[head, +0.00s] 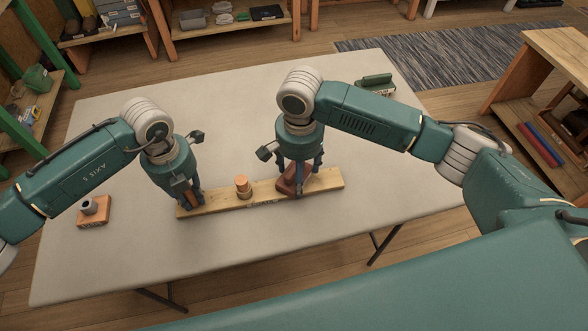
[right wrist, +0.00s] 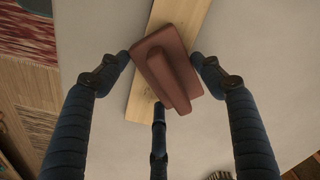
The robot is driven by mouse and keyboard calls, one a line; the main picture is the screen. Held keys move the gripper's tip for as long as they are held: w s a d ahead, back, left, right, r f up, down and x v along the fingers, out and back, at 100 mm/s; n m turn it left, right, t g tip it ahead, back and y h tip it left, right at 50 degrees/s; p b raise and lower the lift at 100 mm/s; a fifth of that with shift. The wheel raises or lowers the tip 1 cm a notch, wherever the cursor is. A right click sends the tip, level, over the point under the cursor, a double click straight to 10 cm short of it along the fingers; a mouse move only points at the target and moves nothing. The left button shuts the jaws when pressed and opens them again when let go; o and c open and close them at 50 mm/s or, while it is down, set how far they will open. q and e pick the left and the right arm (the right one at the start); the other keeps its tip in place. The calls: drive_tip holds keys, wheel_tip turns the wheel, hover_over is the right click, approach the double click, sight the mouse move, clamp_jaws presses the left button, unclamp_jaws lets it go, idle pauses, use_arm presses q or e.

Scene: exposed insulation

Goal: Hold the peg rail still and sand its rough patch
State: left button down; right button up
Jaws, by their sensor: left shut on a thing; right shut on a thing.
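The peg rail (head: 222,200) is a pale wooden board lying across the table, with one upright peg (head: 243,188) near its middle. Small dark marks show on its front edge near the peg. My left gripper (head: 192,204) is shut on the rail's left end; its fingers hide most of that end. My right gripper (head: 300,188) is shut on a red-brown sanding block (head: 288,184) over the rail's right part. In the right wrist view the block (right wrist: 164,70), with a raised grip, lies slanted across the rail (right wrist: 140,112), between the fingers. The surface under the block is hidden.
The grey table (head: 120,250) has wide free room around the rail. An orange-brown block with a grey ring (head: 94,211) sits at the left. A green-handled brush-like tool (head: 375,82) lies at the back right. Shelves stand beyond the table.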

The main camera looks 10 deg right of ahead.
use_arm(q)
drive_tip(key=shift+a+f, duration=0.2)
drive_tip(key=shift+a, duration=0.1)
use_arm(e)
drive_tip(key=shift+s+d, duration=0.15)
drive_tip(key=shift+d, duration=2.2)
drive_tip(key=shift+s+d, duration=0.1)
drive_tip(key=shift+d, duration=2.2)
use_arm(q)
drive_tip(key=shift+d, duration=0.15)
use_arm(e)
drive_tip(key=shift+w+a, duration=0.2)
drive_tip(key=shift+a, duration=5.35)
drive_tip(key=shift+d+r, duration=0.1)
drive_tip(key=shift+r, duration=3.95)
use_arm(q)
drive_tip(key=shift+d, duration=0.1)
drive_tip(key=c, duration=1.5)
unclamp_jaws()
drive_tip(key=shift+w, duration=0.1)
use_arm(e)
drive_tip(key=shift+w, duration=0.1)
use_arm(q)
drive_tip(key=shift+o, duration=0.2)
drive_tip(key=shift+r, duration=0.1)
